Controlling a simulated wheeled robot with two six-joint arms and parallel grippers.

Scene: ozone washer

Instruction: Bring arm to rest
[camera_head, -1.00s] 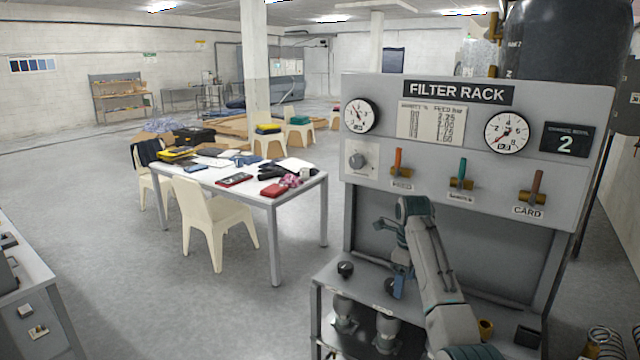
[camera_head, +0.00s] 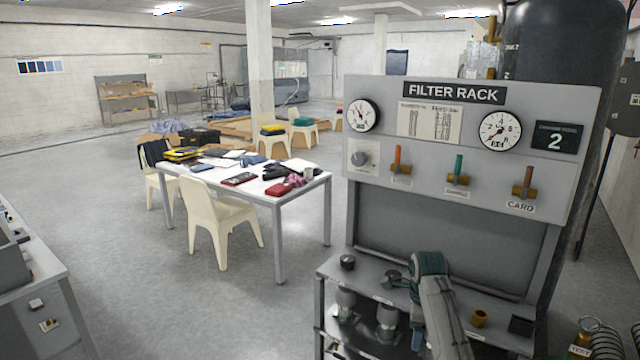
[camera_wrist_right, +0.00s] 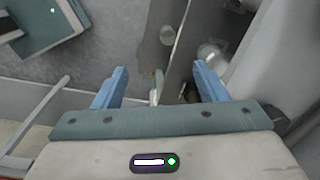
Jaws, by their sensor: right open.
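My right arm is low in front of the grey filter rack (camera_head: 385,85), clear of its valve handles. A small blue part of my right gripper (camera_head: 417,338) shows beside my arm link at the bottom of the head view; the rest is hidden. In the right wrist view my right gripper (camera_wrist_right: 158,84) has its two blue fingers wide apart, with nothing held between them. My left gripper is not in view.
The rack's panel has orange (camera_head: 398,160), teal (camera_head: 458,168) and brown (camera_head: 528,182) handles. Its shelf (camera_head: 335,272) carries a black knob (camera_head: 347,262) and a brass fitting (camera_head: 479,318). A cluttered white table (camera_head: 275,200) with chairs stands left. Open floor lies between.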

